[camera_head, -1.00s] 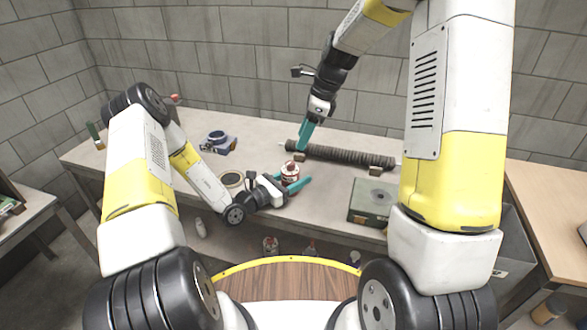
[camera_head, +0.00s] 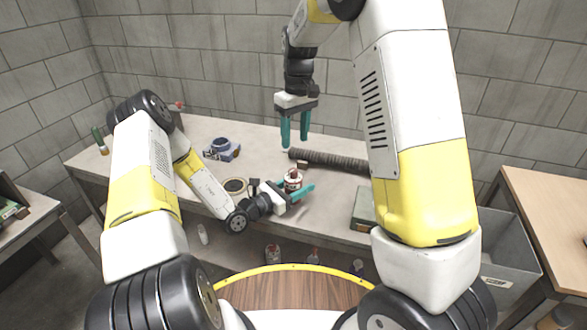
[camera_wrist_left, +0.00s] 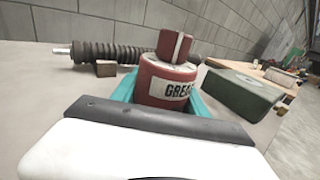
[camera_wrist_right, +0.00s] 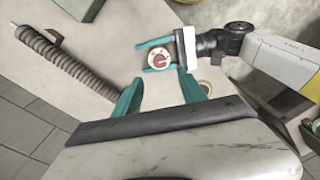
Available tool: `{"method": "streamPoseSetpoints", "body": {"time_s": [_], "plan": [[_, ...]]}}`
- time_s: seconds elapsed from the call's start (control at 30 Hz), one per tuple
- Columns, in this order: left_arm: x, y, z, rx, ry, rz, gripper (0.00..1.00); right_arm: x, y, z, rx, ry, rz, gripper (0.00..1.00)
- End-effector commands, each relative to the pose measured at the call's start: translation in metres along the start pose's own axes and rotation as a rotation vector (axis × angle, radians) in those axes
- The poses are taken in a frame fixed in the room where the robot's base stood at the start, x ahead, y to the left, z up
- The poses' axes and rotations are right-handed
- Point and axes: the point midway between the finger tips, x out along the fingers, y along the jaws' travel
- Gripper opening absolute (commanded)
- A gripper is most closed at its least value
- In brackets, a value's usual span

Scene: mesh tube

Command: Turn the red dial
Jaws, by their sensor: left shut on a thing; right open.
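A red can with a white "GREASE" label (camera_wrist_left: 165,88) stands upright on the table, and a red slotted dial (camera_wrist_left: 174,46) sits on its top. The can also shows in the head view (camera_head: 293,181). My left gripper (camera_head: 302,190) is shut around the can's body from the side, a teal finger on each side. My right gripper (camera_head: 295,145) points down, open and empty, above and behind the can, clear of the dial. In the right wrist view the can's round top and red dial (camera_wrist_right: 158,60) lie just beyond the spread fingertips (camera_wrist_right: 160,76).
A dark ribbed tube (camera_head: 330,160) on a rod rests on small wooden blocks behind the can. A green box (camera_head: 363,208) stands to the right, partly hidden by my right arm. A tape roll (camera_head: 235,185) and a blue object (camera_head: 222,148) lie to the left.

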Motion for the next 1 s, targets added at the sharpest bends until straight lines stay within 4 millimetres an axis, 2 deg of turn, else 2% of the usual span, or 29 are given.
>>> {"method": "streamPoseSetpoints", "body": {"time_s": [0.13,0.27,0.37,0.8,1.0], "plan": [[0.000,0.000,0.000,0.000,-0.001,0.000,0.04,-0.004,-0.002,-0.003,-0.188,-0.015,0.023,0.48],[0.000,0.000,0.000,0.000,-0.001,0.000,0.04,-0.004,-0.003,-0.003,-0.263,-0.024,0.030,0.48],[0.000,0.000,0.000,0.000,-0.001,0.000,0.04,0.004,-0.003,-0.003,-0.279,-0.028,0.031,0.48],[0.000,0.000,0.000,0.000,-0.001,0.000,0.04,0.085,0.000,-0.001,-0.276,-0.028,0.030,0.48],[0.000,0.000,0.000,0.000,-0.001,0.000,0.04,0.108,0.001,-0.001,-0.276,-0.026,0.030,0.48]]}}
